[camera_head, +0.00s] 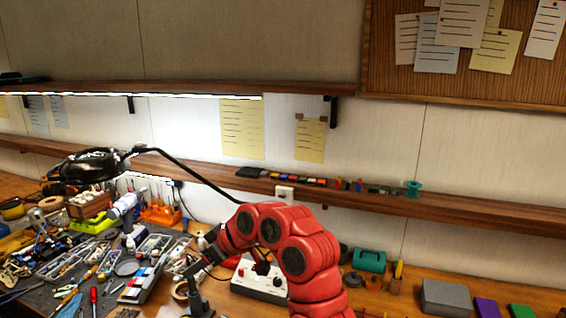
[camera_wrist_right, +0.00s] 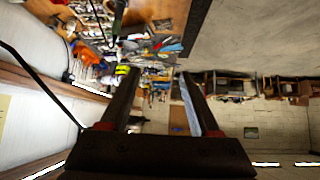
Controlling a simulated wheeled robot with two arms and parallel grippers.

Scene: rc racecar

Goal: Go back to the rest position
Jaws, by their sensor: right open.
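My right arm, red with dark joint caps, comes in from the bottom of the head view and bends over the workbench (camera_head: 420,270). Its dark gripper (camera_head: 205,262) points down and left, partly hidden by the arm and hard to tell from the dark things behind it. In the right wrist view the two dark fingers of my right gripper (camera_wrist_right: 159,73) stand well apart with nothing held between them. My left arm and left gripper are not in view.
A black lamp (camera_head: 92,165) on a thin curved arm hangs over the cluttered left bench. A white control box (camera_head: 258,284) sits beside my arm. A shelf (camera_head: 330,192) runs along the wall.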

